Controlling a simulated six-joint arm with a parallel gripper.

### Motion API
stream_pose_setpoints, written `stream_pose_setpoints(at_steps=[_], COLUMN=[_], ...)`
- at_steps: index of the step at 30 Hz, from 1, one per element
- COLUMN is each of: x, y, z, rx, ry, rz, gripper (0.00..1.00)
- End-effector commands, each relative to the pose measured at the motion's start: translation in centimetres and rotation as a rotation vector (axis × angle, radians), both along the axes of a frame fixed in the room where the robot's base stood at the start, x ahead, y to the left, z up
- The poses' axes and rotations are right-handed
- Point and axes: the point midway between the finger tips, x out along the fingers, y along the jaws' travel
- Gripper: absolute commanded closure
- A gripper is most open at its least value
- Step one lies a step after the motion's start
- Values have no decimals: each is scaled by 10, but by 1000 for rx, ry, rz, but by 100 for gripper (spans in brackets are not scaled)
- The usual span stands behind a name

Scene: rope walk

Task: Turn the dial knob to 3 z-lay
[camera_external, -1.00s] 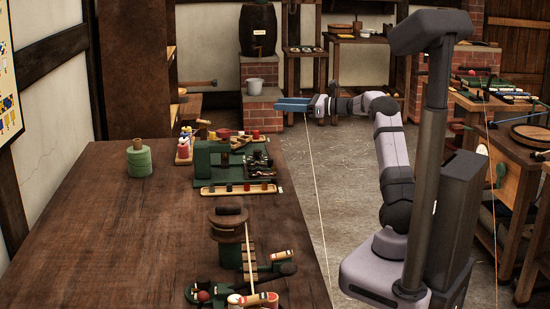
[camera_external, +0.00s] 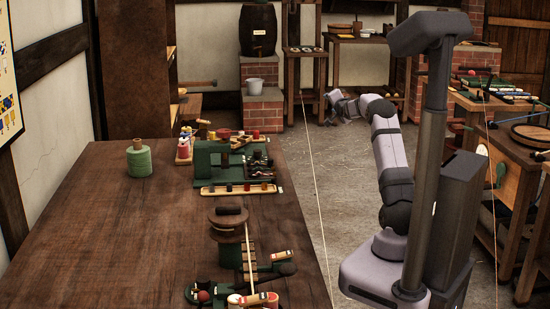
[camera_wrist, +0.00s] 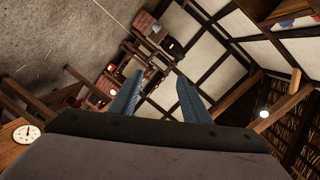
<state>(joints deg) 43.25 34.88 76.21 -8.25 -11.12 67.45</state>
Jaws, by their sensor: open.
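A round white dial (camera_wrist: 27,133) with a dark mark at its centre shows at the lower left of the wrist view, on a brown wooden surface. Its numbers are too small to read, so I cannot tell its setting. I cannot pick it out surely in the external view. My gripper (camera_wrist: 156,95) is open and empty, its two blue fingers apart in the wrist view. In the external view, my wrist hangs over the floor between the left workbench and the right bench; the blue fingers are hard to see there. My gripper is away from the dial.
The left workbench (camera_external: 95,235) holds a green spool (camera_external: 139,160), a green machine (camera_external: 209,165) and a winder (camera_external: 229,225). The right bench (camera_external: 520,140) carries several tools. A thin cord (camera_external: 316,200) runs beside the left workbench. The floor around my gripper is clear.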

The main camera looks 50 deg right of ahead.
Motion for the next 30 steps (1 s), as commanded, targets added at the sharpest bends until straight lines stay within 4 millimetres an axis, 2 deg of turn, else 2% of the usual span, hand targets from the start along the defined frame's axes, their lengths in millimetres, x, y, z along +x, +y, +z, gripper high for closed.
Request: stream_pose_setpoints(at_steps=[3,6,10,14,18,24,30], x=[23,43,63,71,68,51,51], y=[21,56,116,174,224,281,280], z=[41,68,85,82,69,43,-48], rx=[-270,-484,-726,-896,-1012,-1119,-1105], ry=[2,0,-5,-12,-15,-20,-18], rz=[134,278,498,709,904,1160,1162], gripper=[57,57,57,57,57,57,57])
